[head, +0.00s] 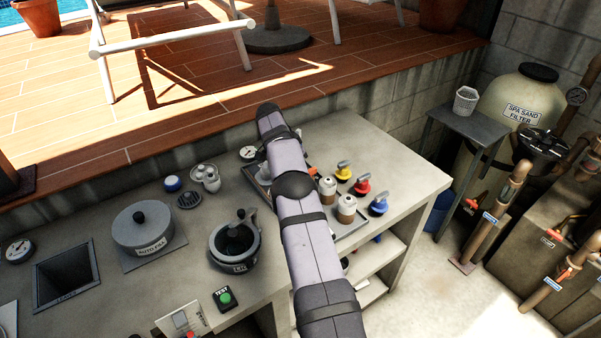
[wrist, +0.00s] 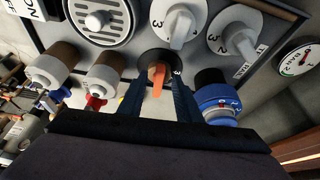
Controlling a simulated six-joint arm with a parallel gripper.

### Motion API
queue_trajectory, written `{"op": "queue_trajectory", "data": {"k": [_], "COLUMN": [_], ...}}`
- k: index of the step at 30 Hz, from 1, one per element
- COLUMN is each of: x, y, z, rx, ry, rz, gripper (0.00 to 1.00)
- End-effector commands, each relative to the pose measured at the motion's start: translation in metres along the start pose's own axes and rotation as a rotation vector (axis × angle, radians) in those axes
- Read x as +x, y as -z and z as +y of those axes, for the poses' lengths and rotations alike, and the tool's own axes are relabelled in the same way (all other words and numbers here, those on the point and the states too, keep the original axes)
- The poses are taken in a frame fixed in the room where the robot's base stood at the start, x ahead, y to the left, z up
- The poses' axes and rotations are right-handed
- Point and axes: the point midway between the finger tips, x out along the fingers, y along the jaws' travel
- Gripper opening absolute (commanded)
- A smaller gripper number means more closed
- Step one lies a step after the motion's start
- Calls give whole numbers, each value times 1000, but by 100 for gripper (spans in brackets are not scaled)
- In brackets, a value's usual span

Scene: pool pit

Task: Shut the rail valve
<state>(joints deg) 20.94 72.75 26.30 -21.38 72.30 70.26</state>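In the wrist view an orange lever (wrist: 157,80) sticks out of a dark round mount on a grey panel (wrist: 140,56). No readable label marks it as the rail valve, and I cannot tell its set position. My gripper (wrist: 158,98) is open, with its two dark fingers on either side of the lever and gaps visible between them and it. In the head view my arm covers the middle of the bench and hides the gripper. Yellow (head: 343,170), red (head: 362,186) and blue (head: 378,204) valve handles stand right of the arm.
White numbered dials (wrist: 178,24), two white-capped brown fittings (wrist: 55,68) and a blue numbered fitting (wrist: 216,102) crowd the lever in the wrist view. A lidded pot (head: 142,226) and a black pot (head: 234,246) stand on the bench (head: 190,272) left of my arm.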

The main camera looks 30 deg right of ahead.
Motion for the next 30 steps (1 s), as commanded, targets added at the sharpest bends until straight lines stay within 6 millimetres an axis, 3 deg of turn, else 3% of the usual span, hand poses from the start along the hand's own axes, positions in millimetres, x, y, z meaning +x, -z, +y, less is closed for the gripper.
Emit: {"op": "queue_trajectory", "data": {"k": [12,23,27,30], "x": [-50,-56,-54,-48], "y": [-1,0,4,19], "z": [0,0,3,13], "rx": [0,0,7,37], "ry": [2,1,-2,-12], "rz": [0,0,0,1], "gripper": [31,31,3,0]}}
